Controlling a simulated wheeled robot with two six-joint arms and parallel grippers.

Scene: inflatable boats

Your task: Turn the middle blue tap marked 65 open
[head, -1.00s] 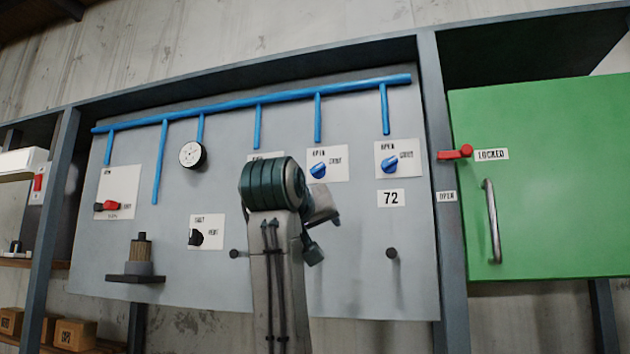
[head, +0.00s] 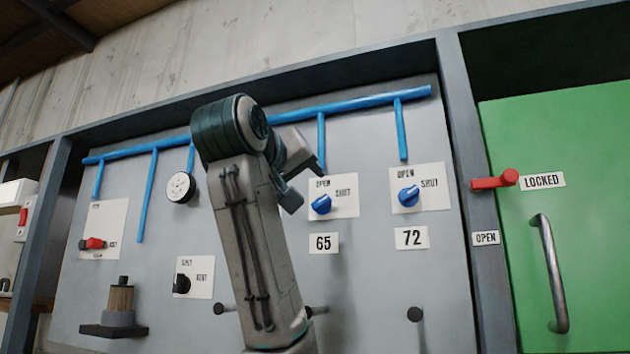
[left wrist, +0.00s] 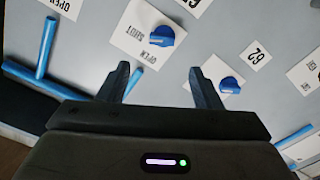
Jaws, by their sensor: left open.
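The middle blue tap (head: 321,204) sits on a white plate marked OPEN above and SHUT to its right, with a 65 label (head: 323,243) below. Its handle slants and appears turned toward SHUT. My left gripper (head: 304,184) is just left of it in the head view, partly hidden by its own wrist. In the left wrist view the picture is nearly upside down. There my left gripper (left wrist: 158,68) is open and empty, its fingers spread below the middle tap (left wrist: 162,36), with no visible contact. My right gripper is not in view.
The tap marked 72 (head: 408,196) is to the right. Another blue tap (left wrist: 231,85) shows near one finger in the left wrist view; my arm hides it in the head view. A blue pipe (head: 350,107) runs above. Dark pegs (head: 415,314) stick out below. A green door (head: 580,230) is right.

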